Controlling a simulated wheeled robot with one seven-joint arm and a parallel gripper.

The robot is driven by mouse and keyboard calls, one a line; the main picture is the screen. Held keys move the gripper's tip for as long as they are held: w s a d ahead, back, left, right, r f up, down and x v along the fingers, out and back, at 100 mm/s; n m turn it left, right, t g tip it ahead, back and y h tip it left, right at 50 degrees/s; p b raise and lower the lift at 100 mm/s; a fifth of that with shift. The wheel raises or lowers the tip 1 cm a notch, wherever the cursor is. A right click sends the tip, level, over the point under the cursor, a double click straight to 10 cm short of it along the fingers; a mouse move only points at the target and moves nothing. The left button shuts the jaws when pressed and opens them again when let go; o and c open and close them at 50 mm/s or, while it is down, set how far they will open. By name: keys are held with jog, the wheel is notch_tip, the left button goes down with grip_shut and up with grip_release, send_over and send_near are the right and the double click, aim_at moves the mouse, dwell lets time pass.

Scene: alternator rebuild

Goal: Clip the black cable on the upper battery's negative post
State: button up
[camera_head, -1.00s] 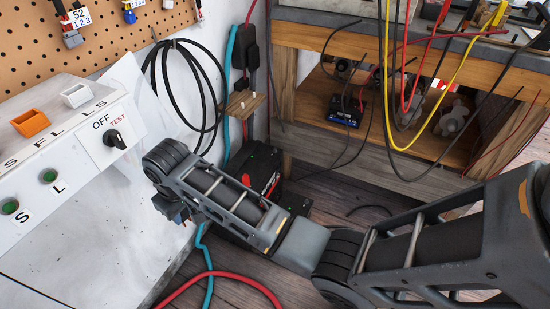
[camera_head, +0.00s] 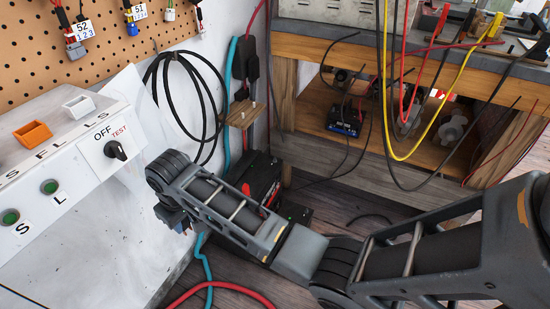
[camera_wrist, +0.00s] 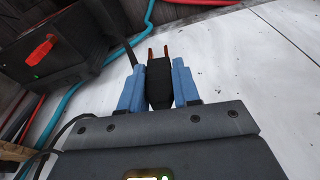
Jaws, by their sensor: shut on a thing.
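In the wrist view my gripper (camera_wrist: 160,90) has its blue fingers shut on a black clip (camera_wrist: 160,85) with two copper-coloured jaws pointing away from me. In the head view my gripper (camera_head: 174,217) is mostly hidden behind my arm, beside the white cabinet. A black battery (camera_head: 256,172) with a red clip on it stands on the floor by the wall, partly hidden by my arm. In the wrist view a black battery-like box (camera_wrist: 70,68) with a red clip (camera_wrist: 42,50) lies left of my gripper, apart from the held clip. I cannot make out the negative post.
A white control cabinet (camera_head: 80,240) fills the left side. A small wooden shelf (camera_head: 242,113) juts from the wall above the battery. Blue and red hoses (camera_head: 230,292) lie on the floor. A workbench (camera_head: 400,50) with hanging cables stands behind, right.

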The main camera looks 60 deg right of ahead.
jog(key=w+d+b, duration=0.1)
jog(key=w+d, duration=0.1)
jog(key=d, duration=2.5)
jog(key=n+b, duration=0.2)
jog(key=b, duration=1.3)
send_over(275, 158)
notch_tip(275, 158, down, 7)
jog(key=b, duration=0.3)
jog(key=shift+f, duration=1.35)
jog(key=shift+f, duration=0.1)
jog(key=shift+f, duration=1)
jog(key=o, duration=0.8)
